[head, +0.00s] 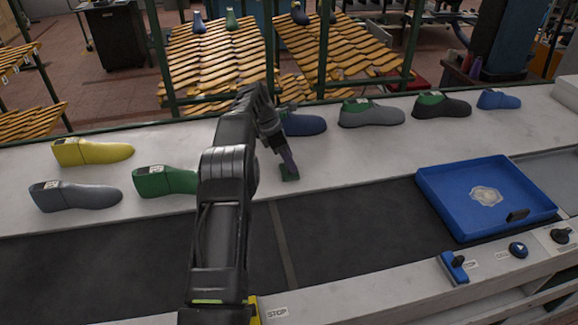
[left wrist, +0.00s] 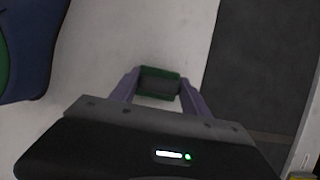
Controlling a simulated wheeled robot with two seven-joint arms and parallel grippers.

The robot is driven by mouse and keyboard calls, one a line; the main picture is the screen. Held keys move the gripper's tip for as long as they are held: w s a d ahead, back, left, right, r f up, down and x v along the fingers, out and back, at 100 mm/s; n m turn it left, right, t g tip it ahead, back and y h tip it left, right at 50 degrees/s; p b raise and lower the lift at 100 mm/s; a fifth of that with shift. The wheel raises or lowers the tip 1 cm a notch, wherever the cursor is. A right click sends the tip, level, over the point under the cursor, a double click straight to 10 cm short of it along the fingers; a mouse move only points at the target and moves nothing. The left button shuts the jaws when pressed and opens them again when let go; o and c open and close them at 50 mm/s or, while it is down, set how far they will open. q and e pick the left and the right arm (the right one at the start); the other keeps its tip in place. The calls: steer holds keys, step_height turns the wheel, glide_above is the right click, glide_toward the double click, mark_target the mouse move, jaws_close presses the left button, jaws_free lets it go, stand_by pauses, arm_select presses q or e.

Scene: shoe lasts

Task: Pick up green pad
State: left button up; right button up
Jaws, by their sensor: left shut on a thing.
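The green pad (head: 289,173) is a small green block at the tip of my left gripper (head: 286,165), over the white worktop. In the left wrist view the green pad (left wrist: 159,83) sits between the two purple fingers of the left gripper (left wrist: 158,88), which are shut on it. I cannot tell whether the pad still touches the worktop. My right gripper is in neither view.
Shoe lasts stand along the white surface: yellow (head: 92,151), grey (head: 75,195), green (head: 166,181) on the left; blue (head: 304,124) just behind the gripper; several more rightward. A dark belt (head: 340,235) runs in front. A blue tray (head: 440,205) lies right.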

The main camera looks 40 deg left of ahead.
mark_target(292, 176)
arm_select(q)
steer(key=shift+r, duration=0.15)
steer(key=shift+r+b, duration=0.5)
steer(key=shift+r, duration=1)
steer(key=shift+s+d+b, duration=0.1)
steer(key=shift+d+b, duration=0.05)
steer(key=shift+b, duration=0.25)
steer(key=s+d+b, duration=0.1)
steer(key=d+b, duration=0.1)
steer(key=b, duration=0.1)
steer(key=shift+s+d+f, duration=0.15)
steer(key=shift+s+f, duration=0.05)
steer(key=shift+s, duration=0.2)
steer(key=s+d+b, duration=0.4)
steer(key=s+d, duration=0.5)
steer(key=d, duration=0.2)
steer(key=shift+d+r, duration=0.2)
steer(key=shift+r, duration=0.1)
steer(key=shift+s, duration=0.1)
